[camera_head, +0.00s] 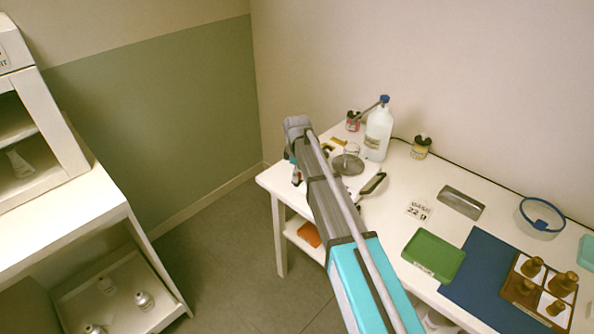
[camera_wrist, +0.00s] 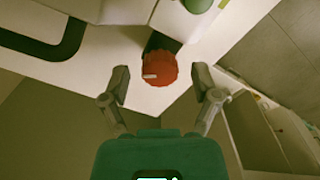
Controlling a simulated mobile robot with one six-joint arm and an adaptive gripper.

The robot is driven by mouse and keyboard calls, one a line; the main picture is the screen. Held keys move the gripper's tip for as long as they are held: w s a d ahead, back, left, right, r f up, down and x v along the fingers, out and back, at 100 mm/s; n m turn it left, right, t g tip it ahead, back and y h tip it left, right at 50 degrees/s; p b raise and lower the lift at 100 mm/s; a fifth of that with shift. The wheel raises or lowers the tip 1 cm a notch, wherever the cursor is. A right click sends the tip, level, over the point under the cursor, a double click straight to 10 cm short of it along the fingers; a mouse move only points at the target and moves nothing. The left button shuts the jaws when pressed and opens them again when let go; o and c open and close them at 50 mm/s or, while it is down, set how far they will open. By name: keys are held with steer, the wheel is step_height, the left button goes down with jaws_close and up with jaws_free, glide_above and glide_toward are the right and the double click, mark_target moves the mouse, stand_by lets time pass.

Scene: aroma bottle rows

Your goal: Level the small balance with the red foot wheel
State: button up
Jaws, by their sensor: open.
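The red foot wheel (camera_wrist: 159,68) shows in the wrist view, a ribbed red knob with a pale mark on its left side, on a dark stem at the white table's edge. My gripper (camera_wrist: 162,84) is open, with one finger on each side of the wheel's near end; I see gaps and no clear contact. A pale body (camera_wrist: 180,18), probably the balance, is cut off at the top of the wrist view. In the head view, a round grey pan (camera_head: 345,167) with a glass vessel stands beside my arm, which hides my fingers and the wheel.
On the white table (camera_head: 405,240) stand a clear blue-capped bottle (camera_head: 377,135), small jars, a black-handled tool (camera_head: 373,184), a green tray (camera_head: 433,256) and a blue mat (camera_head: 475,275) with brown weights in a box. A dark curved bar (camera_wrist: 60,50) lies left in the wrist view.

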steer(key=shift+m, duration=0.3)
steer(key=m, duration=1.8)
steer(key=shift+m, duration=0.3)
steer(key=m, duration=0.6)
steer(key=shift+r+m+p, duration=0.3)
steer(key=shift+r+p, duration=0.05)
step_height(320, 180, up, 13)
steer(key=p, duration=1.3)
stand_by(0.4)
steer(key=shift+d, duration=0.1)
stand_by(0.4)
